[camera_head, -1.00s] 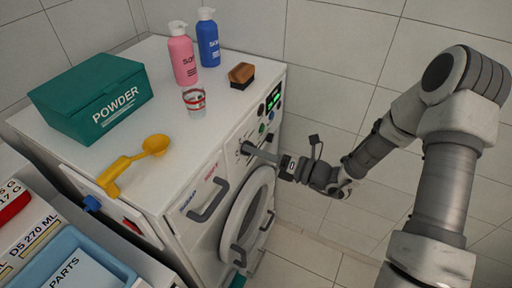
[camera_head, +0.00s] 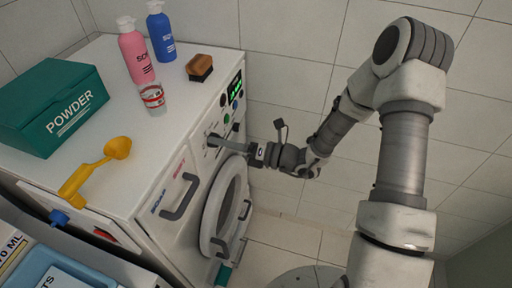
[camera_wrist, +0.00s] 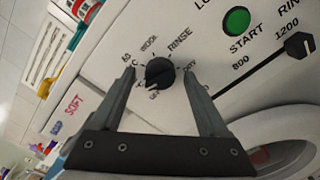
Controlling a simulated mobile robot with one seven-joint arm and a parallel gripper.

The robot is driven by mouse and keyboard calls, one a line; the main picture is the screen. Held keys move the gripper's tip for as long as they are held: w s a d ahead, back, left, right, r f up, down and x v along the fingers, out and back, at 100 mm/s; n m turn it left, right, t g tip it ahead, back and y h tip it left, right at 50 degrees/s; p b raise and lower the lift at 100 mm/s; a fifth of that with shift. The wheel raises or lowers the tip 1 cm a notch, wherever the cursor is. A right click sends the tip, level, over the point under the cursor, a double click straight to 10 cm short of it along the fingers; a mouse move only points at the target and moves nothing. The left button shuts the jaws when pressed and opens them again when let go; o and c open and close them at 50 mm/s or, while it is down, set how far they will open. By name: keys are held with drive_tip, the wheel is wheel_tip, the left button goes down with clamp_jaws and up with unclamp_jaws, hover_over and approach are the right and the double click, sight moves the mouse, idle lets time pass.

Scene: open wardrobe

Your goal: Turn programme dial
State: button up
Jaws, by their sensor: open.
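The programme dial (camera_wrist: 160,73) is a black round knob on the washing machine's white front panel, ringed by printed labels, "WOOL" and "RINSE" among them. It sits between the spread fingertips of my gripper (camera_wrist: 160,72) in the wrist view. Gaps show on both sides of the knob, so the fingers are open around it and do not appear to touch it.
A green START button (camera_wrist: 236,21) and a black slider knob (camera_wrist: 299,45) lie right of the dial. The round door (camera_head: 222,207) is below.

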drive_tip(key=v, duration=1.7)
drive_tip(key=shift+s+d, duration=0.15)
drive_tip(key=s+a+r+n+g+h, duration=0.1)
drive_tip(key=s+r+n+g+h, duration=0.35)
drive_tip(key=n, duration=0.45)
drive_tip(key=s+a+r+n+g+h, duration=0.1)
drive_tip(key=s+r+n+g+h, duration=0.25)
drive_tip(key=s+n, duration=0.4)
drive_tip(key=s+d+r+n+t+h, duration=0.2)
drive_tip(key=d+r+n+t+h, duration=0.5)
drive_tip(key=n, duration=0.8)
wheel_tip(320, 180, up, 4)
drive_tip(key=shift+s+t+h, duration=0.25)
drive_tip(key=shift+t+h, duration=0.15)
drive_tip(key=shift+h, duration=0.6)
